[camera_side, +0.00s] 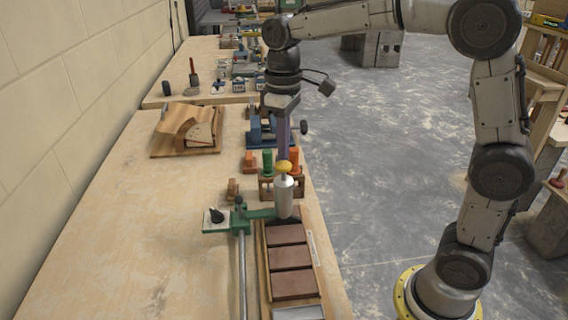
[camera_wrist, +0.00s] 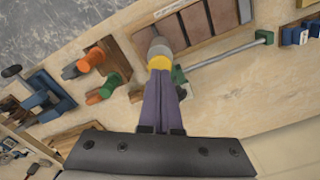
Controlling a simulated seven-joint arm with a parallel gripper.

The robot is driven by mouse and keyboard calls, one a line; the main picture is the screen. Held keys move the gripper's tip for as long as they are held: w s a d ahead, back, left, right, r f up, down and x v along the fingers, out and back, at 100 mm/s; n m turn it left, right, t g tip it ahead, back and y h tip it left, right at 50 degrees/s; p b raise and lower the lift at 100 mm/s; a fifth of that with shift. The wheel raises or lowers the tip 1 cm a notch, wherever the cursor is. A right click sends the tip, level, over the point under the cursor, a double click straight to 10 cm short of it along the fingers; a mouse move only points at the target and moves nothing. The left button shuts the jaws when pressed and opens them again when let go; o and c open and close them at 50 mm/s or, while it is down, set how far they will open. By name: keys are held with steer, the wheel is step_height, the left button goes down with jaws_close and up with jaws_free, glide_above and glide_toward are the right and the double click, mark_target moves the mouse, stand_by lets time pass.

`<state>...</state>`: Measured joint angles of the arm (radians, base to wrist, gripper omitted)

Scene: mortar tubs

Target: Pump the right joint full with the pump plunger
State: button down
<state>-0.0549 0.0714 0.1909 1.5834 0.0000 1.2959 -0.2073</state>
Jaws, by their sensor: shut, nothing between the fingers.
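The pump is a silver cylinder (camera_side: 284,196) standing upright at the far end of a row of reddish-brown bricks (camera_side: 291,257). Its plunger has a yellow knob (camera_side: 284,166) on top, which also shows in the wrist view (camera_wrist: 159,63). My gripper (camera_side: 284,157) points straight down with its purple fingers shut and empty. The fingertips are right at the top of the yellow knob; I cannot tell whether they touch. The bricks lie in a wooden tray with dark joints between them. The joint under the pump is hidden, and its fill cannot be seen.
A green carriage (camera_side: 240,218) on a steel rail (camera_side: 242,275) reaches to the pump from the left. Behind the pump stand a wooden rack with green and orange handled tools (camera_side: 267,160) and a blue vise (camera_side: 262,130).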

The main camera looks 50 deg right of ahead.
mark_target(284, 164)
steer(key=shift+f, duration=0.2)
stand_by(0.4)
steer(key=shift+f, duration=1.9)
steer(key=shift+r, duration=1.5)
steer(key=shift+r, duration=3.5)
